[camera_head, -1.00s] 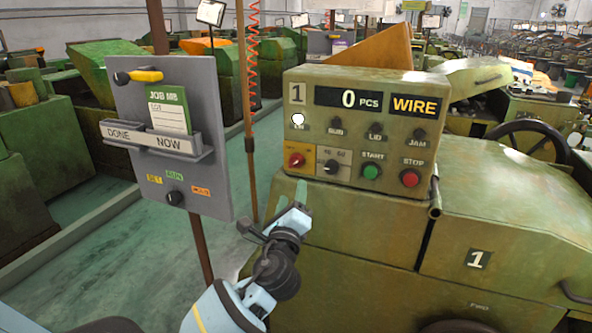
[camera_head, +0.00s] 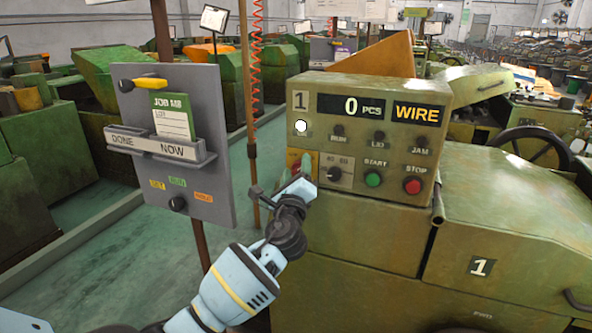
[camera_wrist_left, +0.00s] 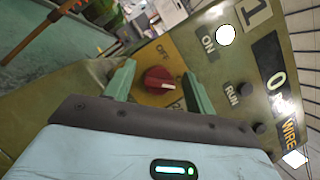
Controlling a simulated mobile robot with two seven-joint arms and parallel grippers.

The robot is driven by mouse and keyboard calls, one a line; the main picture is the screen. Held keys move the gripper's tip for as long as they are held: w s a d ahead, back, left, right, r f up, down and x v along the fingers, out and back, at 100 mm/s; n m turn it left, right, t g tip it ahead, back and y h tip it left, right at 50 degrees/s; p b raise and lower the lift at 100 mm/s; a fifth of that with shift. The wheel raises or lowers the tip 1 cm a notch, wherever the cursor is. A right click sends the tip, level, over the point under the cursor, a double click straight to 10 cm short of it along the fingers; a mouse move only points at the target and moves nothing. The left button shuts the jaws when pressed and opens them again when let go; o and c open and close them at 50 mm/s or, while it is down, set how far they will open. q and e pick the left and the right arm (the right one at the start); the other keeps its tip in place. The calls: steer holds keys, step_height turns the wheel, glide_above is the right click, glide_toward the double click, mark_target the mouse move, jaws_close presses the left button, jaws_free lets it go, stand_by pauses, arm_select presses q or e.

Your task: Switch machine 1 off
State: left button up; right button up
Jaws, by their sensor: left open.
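Machine 1's green control box (camera_head: 430,158) carries a display reading "0 PCS" and "WIRE". Its red rotary switch on a yellow plate shows in the left wrist view (camera_wrist_left: 158,79), with "OFF" printed beside it. In the head view my left gripper (camera_head: 304,172) covers most of that plate. My left gripper is open, with its green fingers (camera_wrist_left: 158,90) on either side of the red knob; I cannot tell whether they touch it. The white lamp (camera_head: 300,126) above, labelled "ON" in the wrist view, looks lit. My right gripper is not in view.
Close right of my gripper are a black selector knob (camera_head: 334,174), the green START button (camera_head: 373,179) and the red STOP button (camera_head: 412,186). A grey job board (camera_head: 222,150) on a post stands to the left. Open floor (camera_head: 100,262) lies between the machine rows.

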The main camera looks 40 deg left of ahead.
arm_select(q)
steer(key=shift+w+a, duration=0.1)
steer(key=shift+w, duration=0.1)
steer(key=c, duration=1)
